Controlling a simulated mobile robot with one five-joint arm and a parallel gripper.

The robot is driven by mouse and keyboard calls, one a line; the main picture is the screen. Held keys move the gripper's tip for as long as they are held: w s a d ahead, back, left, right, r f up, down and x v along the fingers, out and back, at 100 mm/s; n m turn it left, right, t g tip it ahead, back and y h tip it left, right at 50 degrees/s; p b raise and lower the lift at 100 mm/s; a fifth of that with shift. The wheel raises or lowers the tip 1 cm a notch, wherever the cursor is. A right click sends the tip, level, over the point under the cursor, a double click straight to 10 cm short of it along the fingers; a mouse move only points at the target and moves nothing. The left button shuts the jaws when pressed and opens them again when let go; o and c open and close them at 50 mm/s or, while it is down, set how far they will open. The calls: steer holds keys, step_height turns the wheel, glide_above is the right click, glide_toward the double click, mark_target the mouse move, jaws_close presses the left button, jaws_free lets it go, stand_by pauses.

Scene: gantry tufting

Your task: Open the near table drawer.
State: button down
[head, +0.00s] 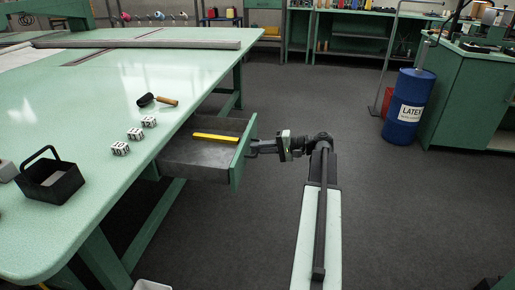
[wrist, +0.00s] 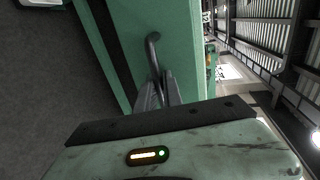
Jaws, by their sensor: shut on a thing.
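The near table drawer (head: 190,160) stands pulled out from under the green table (head: 90,100) in the head view. Its grey inside shows, with a yellow bar-like thing (head: 215,138) lying in it. The drawer's green front (head: 236,170) faces right, and it fills the middle of the wrist view (wrist: 155,25). My gripper (head: 254,148) is at the outer face of the drawer front. In the wrist view its fingers are shut on the dark bar handle (wrist: 151,50), whose upper end shows bent toward the front.
On the table are a black basket (head: 50,182), several small black-and-white cubes (head: 135,134) and a wooden-handled tool (head: 165,101). A blue LATEX barrel (head: 405,115) and a green cabinet (head: 460,100) stand at right.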

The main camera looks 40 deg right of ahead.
steer(key=shift+w, duration=0.15)
steer(key=c, duration=1.5)
jaws_free()
steer(key=shift+a, duration=0.15)
steer(key=p+v, duration=0.1)
steer(key=v, duration=0.6)
steer(key=shift+s+d+p, duration=0.2)
steer(key=shift+d+p, duration=0.1)
steer(key=shift+r, duration=0.1)
